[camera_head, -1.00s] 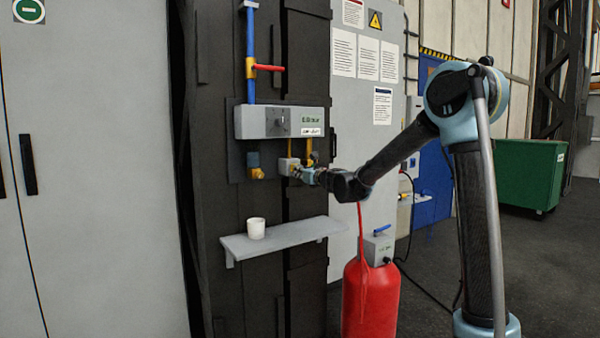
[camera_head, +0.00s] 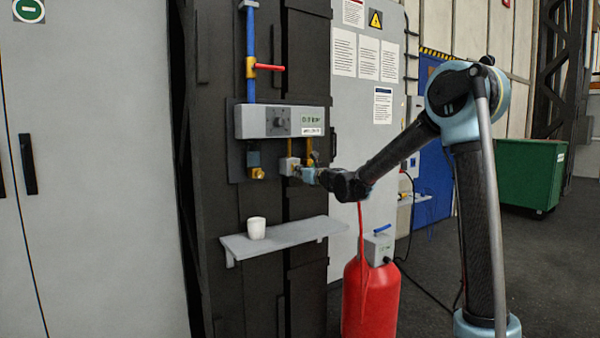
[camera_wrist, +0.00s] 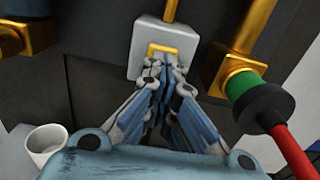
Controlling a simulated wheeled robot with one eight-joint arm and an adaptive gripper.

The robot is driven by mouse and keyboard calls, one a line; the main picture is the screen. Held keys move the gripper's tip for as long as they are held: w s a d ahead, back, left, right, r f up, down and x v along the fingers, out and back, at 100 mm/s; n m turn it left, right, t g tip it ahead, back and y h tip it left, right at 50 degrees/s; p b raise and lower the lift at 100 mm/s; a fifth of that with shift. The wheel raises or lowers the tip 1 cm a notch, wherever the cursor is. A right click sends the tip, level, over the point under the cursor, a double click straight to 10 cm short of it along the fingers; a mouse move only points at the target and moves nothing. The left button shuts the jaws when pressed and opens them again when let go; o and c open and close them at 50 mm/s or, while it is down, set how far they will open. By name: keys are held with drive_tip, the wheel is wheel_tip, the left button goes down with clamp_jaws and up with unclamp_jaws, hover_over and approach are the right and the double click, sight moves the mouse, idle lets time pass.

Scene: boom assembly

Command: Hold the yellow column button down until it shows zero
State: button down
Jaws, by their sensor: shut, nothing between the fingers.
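The yellow column button (camera_wrist: 164,48) is a small square with a yellow rim on the front of a grey box (camera_wrist: 187,43) in the wrist view. The grey box shows small in the head view (camera_head: 287,165), under the grey display unit (camera_head: 250,121). My gripper (camera_wrist: 166,64) is shut and empty. Its fingertips are at the lower edge of the button and hide part of it; I cannot tell whether they touch or press it. The display (camera_head: 311,120) shows short green text that looks like "STEP", with a small white label under it.
A brass fitting with a green collar and a red hose (camera_wrist: 294,150) is right of the fingers. A white cup (camera_head: 256,228) stands on a grey shelf (camera_head: 290,235) below. A blue pipe with a red-handled valve (camera_head: 268,67) is above. A red cylinder (camera_head: 370,300) stands below my arm.

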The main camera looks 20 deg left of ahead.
drive_tip(key=v, duration=1.4)
